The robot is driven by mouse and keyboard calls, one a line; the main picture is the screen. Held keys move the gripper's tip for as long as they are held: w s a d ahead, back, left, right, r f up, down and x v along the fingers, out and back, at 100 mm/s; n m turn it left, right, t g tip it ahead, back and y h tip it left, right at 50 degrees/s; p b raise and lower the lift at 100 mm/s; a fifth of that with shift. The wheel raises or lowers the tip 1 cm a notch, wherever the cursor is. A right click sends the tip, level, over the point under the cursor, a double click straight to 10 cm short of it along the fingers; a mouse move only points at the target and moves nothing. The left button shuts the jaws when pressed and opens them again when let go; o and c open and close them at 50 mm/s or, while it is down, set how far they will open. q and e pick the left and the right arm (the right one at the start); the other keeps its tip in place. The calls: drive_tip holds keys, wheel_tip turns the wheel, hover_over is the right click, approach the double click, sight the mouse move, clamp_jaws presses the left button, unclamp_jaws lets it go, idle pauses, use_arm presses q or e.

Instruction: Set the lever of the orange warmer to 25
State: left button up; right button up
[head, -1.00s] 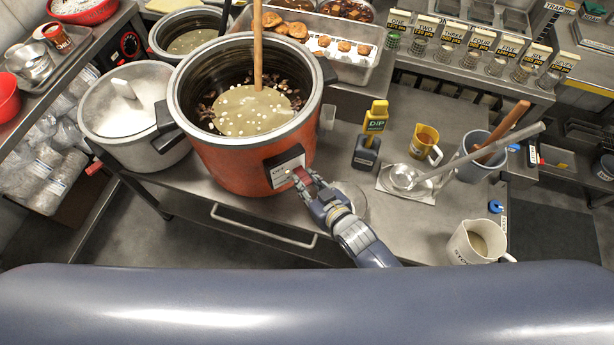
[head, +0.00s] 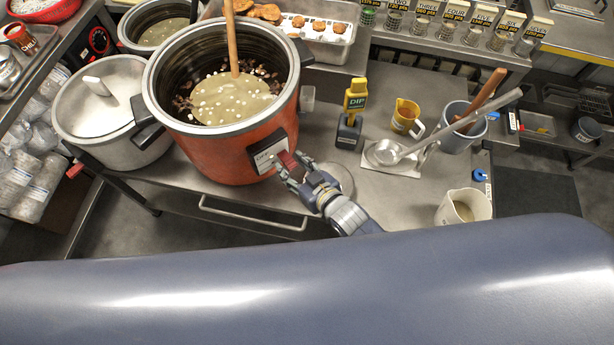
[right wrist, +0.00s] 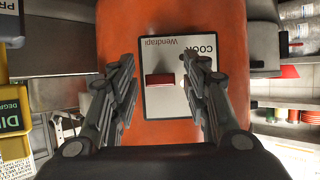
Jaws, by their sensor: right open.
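The orange warmer (head: 215,155) stands on the metal counter, open and filled with soup, with a wooden stick in it. Its white control panel (head: 267,152) faces the front right; in the right wrist view the panel (right wrist: 182,52) shows "COOK" and "Wendrapi". The red lever (right wrist: 159,80) sits on that panel. It also shows in the head view (head: 287,159). My right gripper (right wrist: 161,88) is open, with one finger on each side of the lever and visible gaps to it. In the head view the right gripper (head: 287,170) is at the panel. My left gripper is not in view.
A grey lidded pot (head: 105,110) stands left of the warmer. A drawer handle (head: 253,216) is below the counter edge.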

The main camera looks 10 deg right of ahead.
drive_tip(key=v, duration=1.1)
